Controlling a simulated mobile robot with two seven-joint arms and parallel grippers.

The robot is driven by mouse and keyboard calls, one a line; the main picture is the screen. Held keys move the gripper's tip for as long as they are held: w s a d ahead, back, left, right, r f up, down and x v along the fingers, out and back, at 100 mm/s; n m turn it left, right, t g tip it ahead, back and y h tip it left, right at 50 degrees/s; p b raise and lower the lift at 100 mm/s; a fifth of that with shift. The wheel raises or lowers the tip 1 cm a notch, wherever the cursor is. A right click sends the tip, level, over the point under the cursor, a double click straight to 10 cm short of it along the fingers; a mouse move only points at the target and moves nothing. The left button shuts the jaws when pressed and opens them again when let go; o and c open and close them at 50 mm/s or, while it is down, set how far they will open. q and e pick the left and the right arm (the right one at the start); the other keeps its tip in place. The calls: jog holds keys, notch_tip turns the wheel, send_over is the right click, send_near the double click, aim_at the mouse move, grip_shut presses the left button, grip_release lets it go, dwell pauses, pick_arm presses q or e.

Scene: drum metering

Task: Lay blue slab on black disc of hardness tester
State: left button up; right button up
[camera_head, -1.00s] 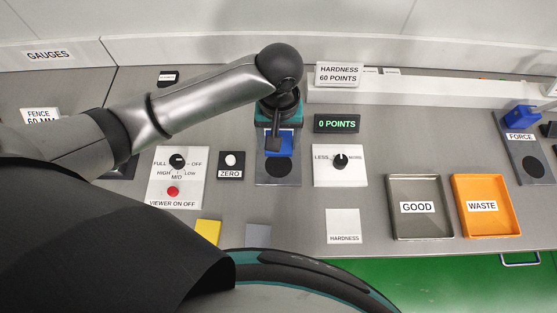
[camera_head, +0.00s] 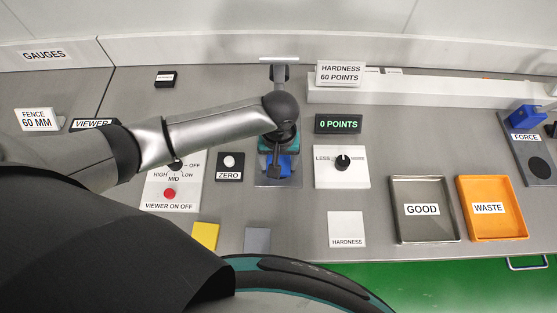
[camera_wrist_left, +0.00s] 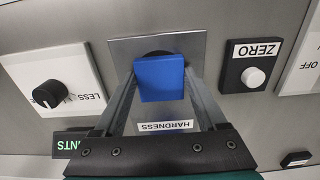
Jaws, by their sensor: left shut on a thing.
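The blue slab (camera_wrist_left: 160,78) is between the fingers of my left gripper (camera_wrist_left: 161,84), which is shut on it. In the head view the slab (camera_head: 286,167) is mostly hidden under my gripper and wrist. The slab is over the hardness tester's base plate (camera_head: 264,181). In the left wrist view only a thin dark edge of the black disc (camera_wrist_left: 156,53) shows past the slab on the plate (camera_wrist_left: 190,42). I cannot tell whether the slab touches the disc. My right gripper is not in view.
A grey upright part (camera_head: 279,73) stands behind my wrist. The zero button box (camera_head: 230,166) is left of the plate; the less/more knob box (camera_head: 341,166) is right. The display (camera_head: 338,124) reads 0 points. Good (camera_head: 393,236) and waste (camera_head: 466,236) trays sit at right.

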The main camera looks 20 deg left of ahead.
pick_arm(q)
jog(key=shift+f, duration=0.1)
jog(key=o, duration=1)
jog(key=shift+c, duration=0.2)
jog(key=o, duration=0.4)
jog(key=shift+c, duration=0.2)
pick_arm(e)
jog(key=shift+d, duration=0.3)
pick_arm(q)
notch_tip(320, 180, up, 12)
jog(key=p, duration=0.2)
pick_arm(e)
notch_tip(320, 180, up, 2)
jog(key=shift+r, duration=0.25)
